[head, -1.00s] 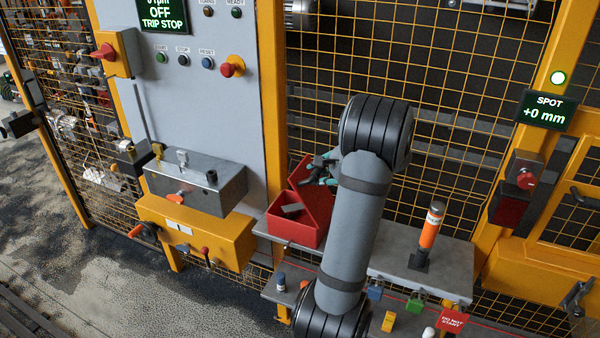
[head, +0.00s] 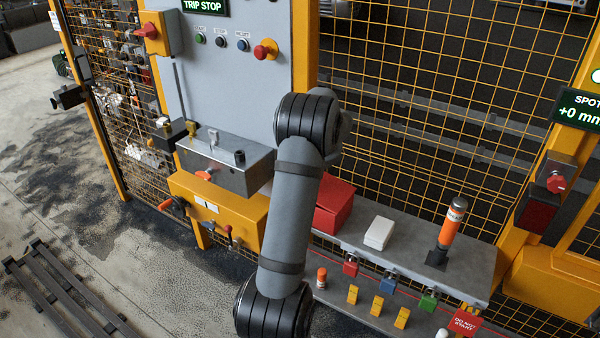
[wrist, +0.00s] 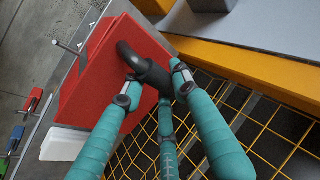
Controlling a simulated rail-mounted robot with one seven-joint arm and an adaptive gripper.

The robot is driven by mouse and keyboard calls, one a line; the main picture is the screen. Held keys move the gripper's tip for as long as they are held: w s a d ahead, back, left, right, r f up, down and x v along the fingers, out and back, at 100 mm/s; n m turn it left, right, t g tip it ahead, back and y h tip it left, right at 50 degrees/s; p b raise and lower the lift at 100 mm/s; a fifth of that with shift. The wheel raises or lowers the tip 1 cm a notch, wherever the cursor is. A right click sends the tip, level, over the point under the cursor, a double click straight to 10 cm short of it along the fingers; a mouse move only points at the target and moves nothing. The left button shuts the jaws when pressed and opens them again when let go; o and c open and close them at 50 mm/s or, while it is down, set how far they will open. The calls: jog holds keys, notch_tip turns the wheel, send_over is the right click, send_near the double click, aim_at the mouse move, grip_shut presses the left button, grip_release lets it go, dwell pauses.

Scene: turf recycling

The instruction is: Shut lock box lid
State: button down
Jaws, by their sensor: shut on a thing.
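The red lock box (head: 334,208) stands on the grey shelf, partly hidden behind my arm in the head view. Its visible top looks flat and covered, so the lid appears down; whether it is fully seated I cannot tell. In the wrist view the red lid (wrist: 90,88) fills the upper left, with a black curved handle (wrist: 140,64) at its right edge. My gripper (wrist: 155,88), with teal fingers, is shut on this handle. In the head view the gripper is hidden behind my arm.
A white block (head: 379,232) lies right of the box. An orange beacon (head: 451,228) stands farther right. Red, blue and green padlocks (head: 388,283) hang along the shelf's front edge. A grey metal box (head: 225,160) and yellow mesh fence stand close by.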

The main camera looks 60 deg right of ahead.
jog(key=shift+w+a+f+b, duration=0.25)
jog(key=shift+w+f+b, duration=0.45)
jog(key=shift+f+b, duration=0.25)
jog(key=shift+w+f, duration=0.1)
jog(key=c, duration=1.7)
grip_release()
jog(key=shift+o, duration=0.2)
jog(key=shift+d, duration=0.1)
